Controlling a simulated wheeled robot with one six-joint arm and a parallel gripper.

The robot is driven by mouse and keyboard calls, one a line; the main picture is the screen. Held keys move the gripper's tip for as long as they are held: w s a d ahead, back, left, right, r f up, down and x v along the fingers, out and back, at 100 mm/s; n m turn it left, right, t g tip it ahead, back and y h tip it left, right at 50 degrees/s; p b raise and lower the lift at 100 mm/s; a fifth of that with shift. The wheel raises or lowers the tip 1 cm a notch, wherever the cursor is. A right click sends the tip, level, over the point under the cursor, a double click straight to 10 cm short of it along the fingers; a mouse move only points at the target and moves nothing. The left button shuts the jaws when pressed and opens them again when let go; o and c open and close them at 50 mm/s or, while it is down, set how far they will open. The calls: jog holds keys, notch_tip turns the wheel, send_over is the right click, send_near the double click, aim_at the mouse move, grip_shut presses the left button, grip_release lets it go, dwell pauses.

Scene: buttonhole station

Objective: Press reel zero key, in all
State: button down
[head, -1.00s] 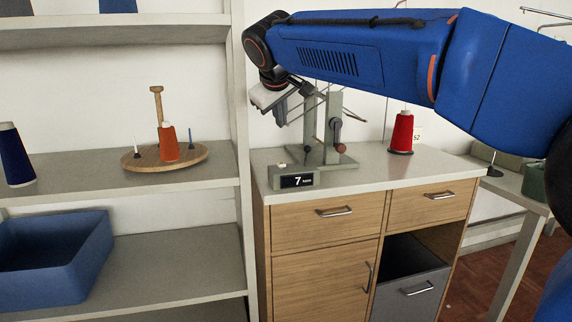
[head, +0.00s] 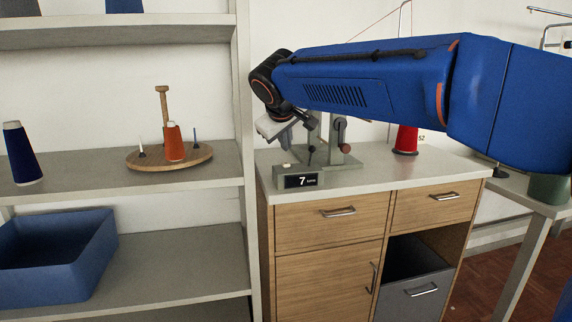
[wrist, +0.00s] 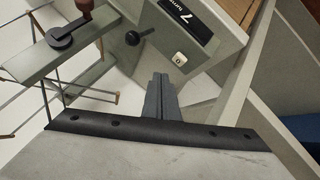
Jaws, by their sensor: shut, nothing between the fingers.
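The turn counter (head: 313,182) is a grey box at the front left of the cabinet top, and its black display reads 7 turns. It also shows at the top of the wrist view (wrist: 215,52).
The grey reel stand (head: 338,145) with its crank stands just behind the counter, close to my gripper. A red thread cone (head: 406,140) stands to the right. A shelf unit (head: 245,120) rises at the left, close to the counter.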

jog(key=shift+f, duration=1.05)
dwell(1.4)
jog(key=shift+f, duration=0.35)
jog(key=shift+f, duration=0.55)
dwell(0.9)
jog(key=shift+r, duration=0.95)
jog(key=shift+r, duration=0.1)
notch_tip(320, 180, up, 5)
jog(key=shift+f, duration=0.1)
dwell(0.4)
